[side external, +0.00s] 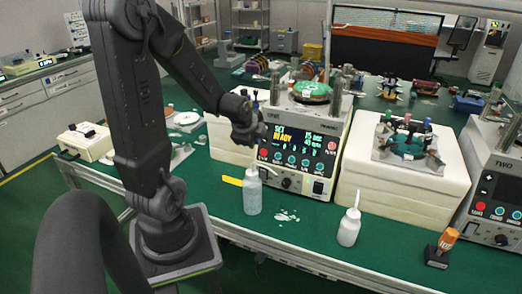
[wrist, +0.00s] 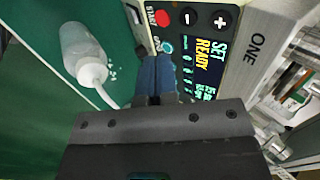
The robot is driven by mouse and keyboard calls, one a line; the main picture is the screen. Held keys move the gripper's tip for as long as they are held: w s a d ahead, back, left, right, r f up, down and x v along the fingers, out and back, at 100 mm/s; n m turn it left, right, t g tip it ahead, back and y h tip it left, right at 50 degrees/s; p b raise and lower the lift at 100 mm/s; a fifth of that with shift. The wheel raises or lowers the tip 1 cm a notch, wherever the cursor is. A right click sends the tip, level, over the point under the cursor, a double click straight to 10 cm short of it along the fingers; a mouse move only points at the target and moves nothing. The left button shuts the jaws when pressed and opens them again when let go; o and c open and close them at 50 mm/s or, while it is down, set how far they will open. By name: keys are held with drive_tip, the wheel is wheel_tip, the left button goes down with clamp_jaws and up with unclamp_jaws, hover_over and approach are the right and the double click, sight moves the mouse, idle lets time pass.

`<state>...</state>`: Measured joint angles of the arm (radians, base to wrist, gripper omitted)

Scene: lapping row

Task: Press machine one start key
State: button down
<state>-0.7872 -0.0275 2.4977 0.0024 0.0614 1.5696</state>
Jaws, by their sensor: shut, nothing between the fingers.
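Machine one (side external: 345,125) stands behind the bench's front edge, its screen (side external: 298,140) showing SET READY. In the wrist view its panel appears turned, with the name ONE (wrist: 255,48) at the right. A red key (wrist: 163,18) sits beside the label START; a red key (side external: 263,153) also shows at the row's left end in the side view. My gripper (side external: 254,140) is shut and empty in front of the panel's left part. In the wrist view its fingertips (wrist: 157,62) appear just below a teal key (wrist: 167,46); I cannot tell whether they touch the panel.
A clear squeeze bottle (side external: 252,193) stands close below my gripper, its spout reaching toward the panel. A second bottle (side external: 349,228) stands further right. Machine two (side external: 492,180) is at the right edge, and an orange-handled item (side external: 443,246) stands before it. White spots lie between the bottles.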

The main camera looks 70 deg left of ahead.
sight(263, 153)
drive_tip(key=x, duration=0.8)
drive_tip(key=shift+w+a+f, duration=0.1)
drive_tip(key=shift+f, duration=0.3)
drive_tip(key=shift+w+a, duration=0.1)
